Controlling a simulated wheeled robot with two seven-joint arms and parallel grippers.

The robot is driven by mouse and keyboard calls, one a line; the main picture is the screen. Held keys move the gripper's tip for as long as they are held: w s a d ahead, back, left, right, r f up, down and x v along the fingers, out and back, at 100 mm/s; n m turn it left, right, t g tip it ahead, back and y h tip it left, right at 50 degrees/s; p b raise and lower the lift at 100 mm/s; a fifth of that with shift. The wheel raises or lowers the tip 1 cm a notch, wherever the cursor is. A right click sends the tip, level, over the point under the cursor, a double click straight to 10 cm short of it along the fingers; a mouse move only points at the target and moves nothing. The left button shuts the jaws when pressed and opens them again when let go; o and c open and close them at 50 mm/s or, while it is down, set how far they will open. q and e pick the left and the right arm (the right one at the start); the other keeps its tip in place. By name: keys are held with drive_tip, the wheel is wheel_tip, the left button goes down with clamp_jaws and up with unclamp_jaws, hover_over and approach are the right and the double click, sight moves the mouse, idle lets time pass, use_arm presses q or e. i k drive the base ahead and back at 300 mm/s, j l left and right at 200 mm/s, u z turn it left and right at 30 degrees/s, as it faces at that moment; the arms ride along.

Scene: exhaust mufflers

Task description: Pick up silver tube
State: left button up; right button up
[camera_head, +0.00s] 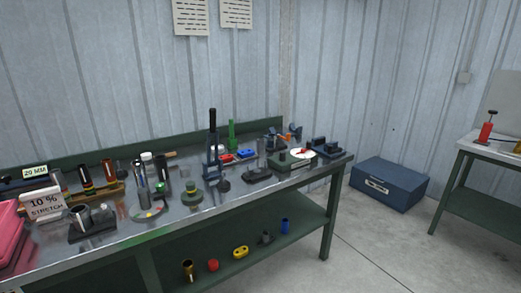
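Several silvery cylinders stand on the workbench in the head view. A slim upright silver tube (142,177) is at the left middle of the bench, behind a round dial with coloured marks (148,212). A short wide silvery tube (81,217) sits tilted on a dark block near the front left. I cannot tell which one the task names. Neither of my grippers shows in this view.
A blue box (390,184) stands on the floor at right.

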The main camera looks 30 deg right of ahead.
sight(260, 142)
drive_tip(key=z, duration=1.35)
